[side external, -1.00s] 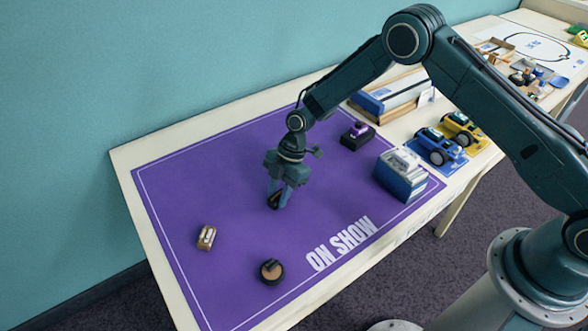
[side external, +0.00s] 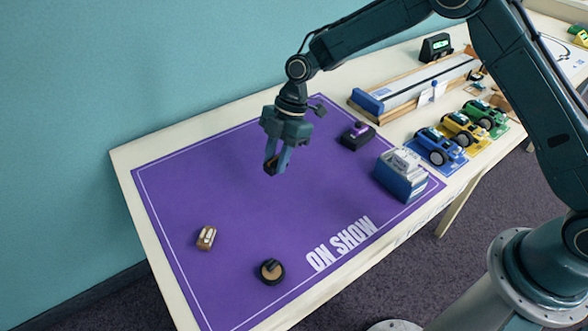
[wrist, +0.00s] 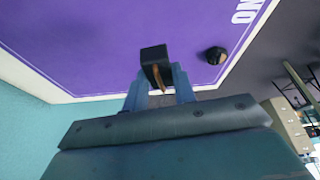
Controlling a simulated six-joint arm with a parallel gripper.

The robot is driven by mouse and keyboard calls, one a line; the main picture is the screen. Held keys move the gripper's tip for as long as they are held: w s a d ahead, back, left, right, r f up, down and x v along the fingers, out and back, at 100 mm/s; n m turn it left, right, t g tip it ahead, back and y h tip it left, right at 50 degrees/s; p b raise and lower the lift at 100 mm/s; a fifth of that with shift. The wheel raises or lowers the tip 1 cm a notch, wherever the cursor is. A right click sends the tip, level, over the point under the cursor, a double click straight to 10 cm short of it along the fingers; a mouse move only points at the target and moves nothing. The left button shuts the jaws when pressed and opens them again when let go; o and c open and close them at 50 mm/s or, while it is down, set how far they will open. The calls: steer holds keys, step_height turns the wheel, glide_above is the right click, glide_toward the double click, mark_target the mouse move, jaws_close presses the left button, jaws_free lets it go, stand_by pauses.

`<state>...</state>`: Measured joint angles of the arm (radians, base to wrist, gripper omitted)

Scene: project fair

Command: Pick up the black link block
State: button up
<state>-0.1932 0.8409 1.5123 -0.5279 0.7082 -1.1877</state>
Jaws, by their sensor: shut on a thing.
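My gripper (side external: 276,168) is shut on the black link block (side external: 271,163) and holds it in the air above the purple mat (side external: 225,190). In the wrist view the block (wrist: 153,55) sits between the blue fingertips (wrist: 158,84). It is dark, with a brown strip along its near side. The fingers hide part of it.
Toy cars, the blue one (side external: 440,147) nearest, stand at the right.

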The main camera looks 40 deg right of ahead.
mark_target(276, 157)
step_height(276, 157, up, 7)
steer(key=shift+r, duration=0.2)
stand_by(0.6)
